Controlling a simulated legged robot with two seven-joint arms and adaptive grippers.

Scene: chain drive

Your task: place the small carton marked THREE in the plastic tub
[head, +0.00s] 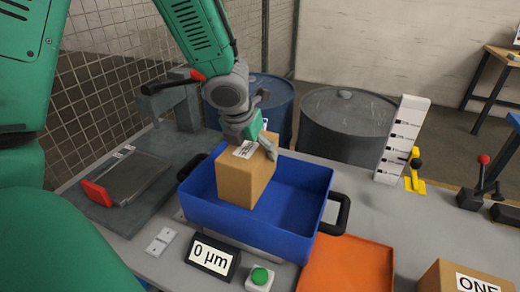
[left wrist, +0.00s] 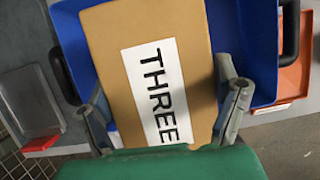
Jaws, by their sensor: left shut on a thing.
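The small carton marked THREE (head: 243,175) is a brown box with a white label. My left gripper (head: 256,142) is shut on it from above. The label reads THREE on the carton (left wrist: 112,65) in the left wrist view, with a finger of the left gripper (left wrist: 165,112) at each side. The plastic tub (head: 305,190) is blue with black handles, and also shows in the left wrist view (left wrist: 245,45). The carton is over or within the tub's left part; I cannot tell whether it touches the floor. My right gripper is not in view.
An orange tray (head: 348,265) lies right of the tub, and a carton marked ONE (head: 440,278) at the lower right. A display reading 0 µm (head: 212,256) and a green button (head: 260,277) stand in front. Dark drums (head: 345,125) stand behind.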

